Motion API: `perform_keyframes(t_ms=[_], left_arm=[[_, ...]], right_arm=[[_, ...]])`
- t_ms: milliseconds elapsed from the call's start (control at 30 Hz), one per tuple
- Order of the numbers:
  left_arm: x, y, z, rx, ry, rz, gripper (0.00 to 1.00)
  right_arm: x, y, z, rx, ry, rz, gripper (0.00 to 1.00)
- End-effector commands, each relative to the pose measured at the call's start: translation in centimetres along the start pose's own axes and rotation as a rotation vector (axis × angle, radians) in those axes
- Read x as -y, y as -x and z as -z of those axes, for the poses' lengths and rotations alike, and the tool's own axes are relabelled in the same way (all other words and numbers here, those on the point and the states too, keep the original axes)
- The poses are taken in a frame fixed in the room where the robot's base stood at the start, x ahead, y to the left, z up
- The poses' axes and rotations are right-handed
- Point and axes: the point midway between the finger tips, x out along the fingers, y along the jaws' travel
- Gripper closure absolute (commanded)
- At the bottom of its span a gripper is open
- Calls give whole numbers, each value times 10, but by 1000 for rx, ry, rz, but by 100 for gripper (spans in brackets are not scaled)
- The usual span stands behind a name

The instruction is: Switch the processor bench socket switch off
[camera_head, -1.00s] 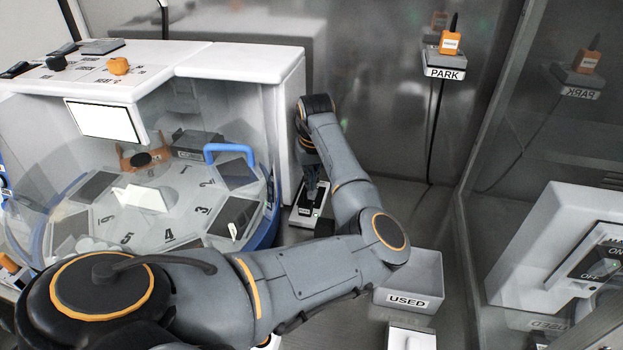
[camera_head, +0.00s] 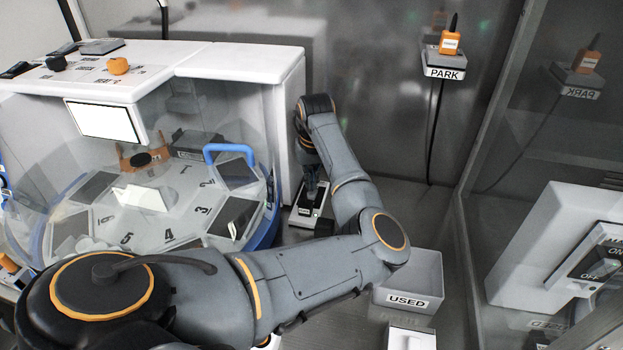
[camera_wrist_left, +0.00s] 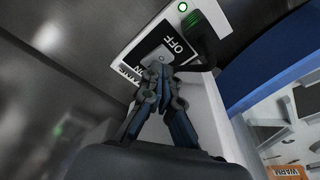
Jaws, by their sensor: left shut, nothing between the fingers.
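The bench socket (camera_head: 304,215) is a white box with a black panel, standing on the bench to the right of the white processor cabinet. In the left wrist view its black switch panel (camera_wrist_left: 174,44) carries OFF and ON lettering.
The processor (camera_head: 240,65) with a clear cover and blue handle (camera_head: 228,149) is close on the left of the socket. A grey USED bin (camera_head: 425,270) stands to the right of my left arm. A PARK shelf (camera_head: 444,63) holds an orange device on the back wall.

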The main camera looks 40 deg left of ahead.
Motion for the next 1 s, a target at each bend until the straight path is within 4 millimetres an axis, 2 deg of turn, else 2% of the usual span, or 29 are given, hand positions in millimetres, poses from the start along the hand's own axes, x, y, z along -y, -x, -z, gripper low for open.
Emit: perform_keyframes(t_ms=[1000], left_arm=[[0, -11, -2, 0, 0, 1, 100]], right_arm=[[-2, -1, 0, -1, 1, -3, 60]])
